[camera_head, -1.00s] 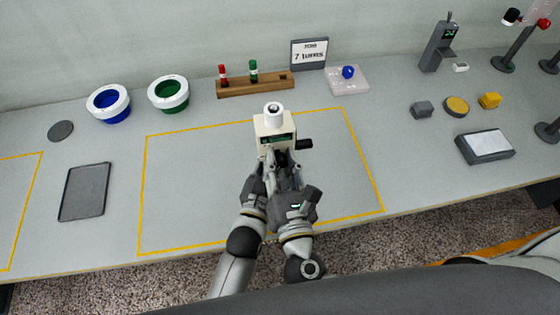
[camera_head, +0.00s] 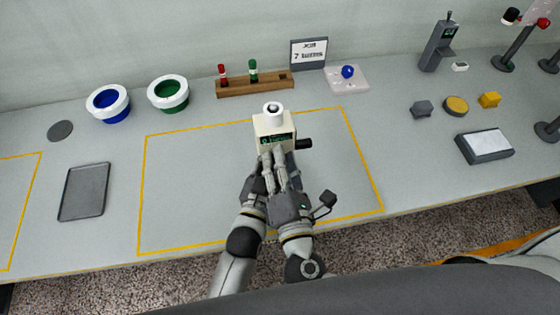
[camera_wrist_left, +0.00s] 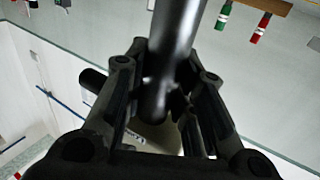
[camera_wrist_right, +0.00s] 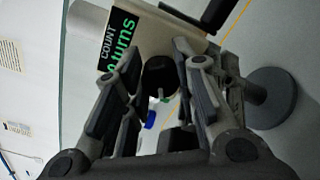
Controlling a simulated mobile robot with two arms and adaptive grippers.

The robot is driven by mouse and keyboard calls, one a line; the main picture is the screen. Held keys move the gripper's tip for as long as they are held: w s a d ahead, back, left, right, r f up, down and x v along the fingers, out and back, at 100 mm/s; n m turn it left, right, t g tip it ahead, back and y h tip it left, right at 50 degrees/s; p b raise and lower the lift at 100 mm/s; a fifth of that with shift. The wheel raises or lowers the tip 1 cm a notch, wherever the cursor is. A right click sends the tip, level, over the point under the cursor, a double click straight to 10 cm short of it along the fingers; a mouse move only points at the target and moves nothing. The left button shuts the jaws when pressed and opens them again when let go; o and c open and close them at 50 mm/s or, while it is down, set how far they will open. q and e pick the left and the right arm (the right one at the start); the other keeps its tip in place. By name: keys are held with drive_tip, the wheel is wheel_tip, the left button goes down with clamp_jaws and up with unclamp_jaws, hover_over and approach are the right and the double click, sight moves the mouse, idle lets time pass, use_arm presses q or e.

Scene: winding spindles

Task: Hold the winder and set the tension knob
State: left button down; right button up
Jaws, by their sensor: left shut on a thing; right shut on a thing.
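The winder (camera_head: 268,126) is a cream box standing upright on the table, with a white-rimmed spindle on top, a green display and a black handle (camera_head: 304,144) on its right. My right gripper (camera_head: 279,153) is at the winder's front. In the right wrist view its fingers close on the round black tension knob (camera_wrist_right: 160,76) below the display, which reads COUNT and turns. My left gripper (camera_head: 264,160) is close beside the right one, shut on the winder's lower body (camera_wrist_left: 160,138). A dark shaft crosses the left wrist view and hides much of that contact.
A yellow outline (camera_head: 145,190) surrounds the winder. Behind it are blue (camera_head: 108,103) and green (camera_head: 168,93) spools, a wooden rack (camera_head: 254,85), a sign (camera_head: 309,53) and a tray with a blue ball (camera_head: 347,72). The table around the winder is clear.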

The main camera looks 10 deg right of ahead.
drive_tip(key=shift+m, duration=0.5)
drive_tip(key=shift+a, duration=0.1)
drive_tip(key=shift+r, duration=0.1)
drive_tip(key=o, duration=1.1)
drive_tip(key=shift+c, duration=0.2)
wheel_tip(320, 180, up, 9)
drive_tip(key=shift+r, duration=0.55)
